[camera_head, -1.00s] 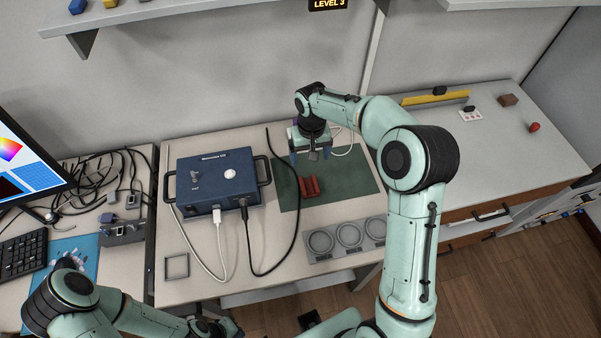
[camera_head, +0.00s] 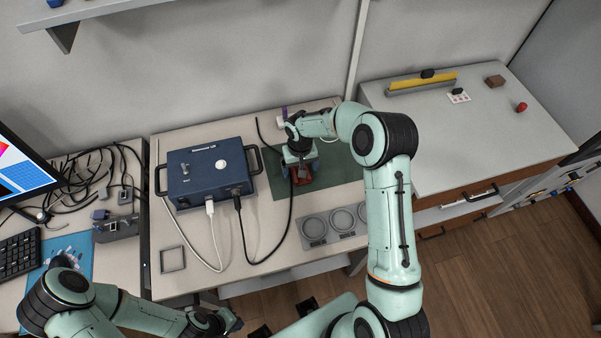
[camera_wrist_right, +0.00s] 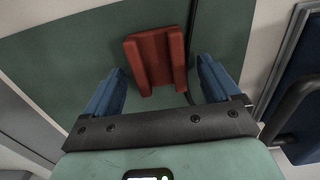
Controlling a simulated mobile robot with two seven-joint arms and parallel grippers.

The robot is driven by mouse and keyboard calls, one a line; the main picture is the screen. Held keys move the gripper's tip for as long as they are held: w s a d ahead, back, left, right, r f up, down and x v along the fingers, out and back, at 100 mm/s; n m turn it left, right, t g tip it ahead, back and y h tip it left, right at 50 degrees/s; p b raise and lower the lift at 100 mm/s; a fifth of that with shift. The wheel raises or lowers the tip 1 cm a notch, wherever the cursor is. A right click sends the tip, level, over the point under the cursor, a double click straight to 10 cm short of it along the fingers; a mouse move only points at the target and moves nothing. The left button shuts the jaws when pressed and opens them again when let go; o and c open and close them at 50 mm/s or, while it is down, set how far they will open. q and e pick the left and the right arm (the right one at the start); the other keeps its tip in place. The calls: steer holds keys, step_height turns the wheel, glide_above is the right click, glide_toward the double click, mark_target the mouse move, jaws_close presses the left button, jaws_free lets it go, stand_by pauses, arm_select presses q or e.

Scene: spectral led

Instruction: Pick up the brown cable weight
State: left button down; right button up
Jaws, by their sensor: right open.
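The cable weight appears as a reddish-brown block with a groove down its middle, lying on the green mat. In the right wrist view the cable weight (camera_wrist_right: 156,60) sits between and slightly beyond the two blue fingertips of my right gripper (camera_wrist_right: 160,84). The fingers are open, apart, with a gap to the block on each side. In the head view the right gripper (camera_head: 302,176) is over the mat and hides most of the cable weight (camera_head: 303,181). My left gripper (camera_head: 228,322) is low at the bottom, away from the block; its jaws are unclear.
A blue box (camera_head: 210,173) with white and black cables stands left of the mat (camera_head: 335,165). The black cable runs close beside the weight. A grey holder with round recesses (camera_head: 313,228) lies in front. A small brown block (camera_head: 495,81) is on the right counter.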

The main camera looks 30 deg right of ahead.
steer(key=c, duration=1.4)
steer(key=shift+o, duration=0.2)
steer(key=shift+r, duration=0.15)
step_height(320, 180, up, 20)
steer(key=p, duration=0.1)
